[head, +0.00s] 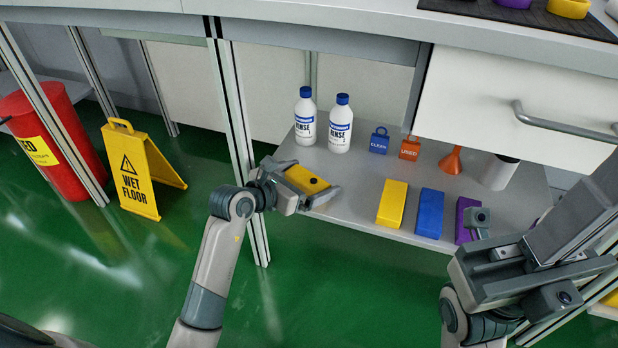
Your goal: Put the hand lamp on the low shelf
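The hand lamp appears to be the yellow block with a black round spot (303,178), in the head view. My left gripper (312,184) is around it, with grey finger parts along its sides, and seems shut on it. The lamp is by the left front corner of the low shelf (350,205); I cannot tell whether it touches the shelf. My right gripper (520,262) is at the lower right, in front of the shelf's right end. Its fingertips are not clear.
Two rinse bottles (306,118) (340,128), blue and orange tags (379,141) (409,148), an orange funnel (453,161), a white cylinder (498,173) and yellow, blue and purple blocks (392,203) (429,213) (465,215) occupy the shelf. Table legs and a drawer (510,95) bound it. A wet-floor sign (140,172) stands left.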

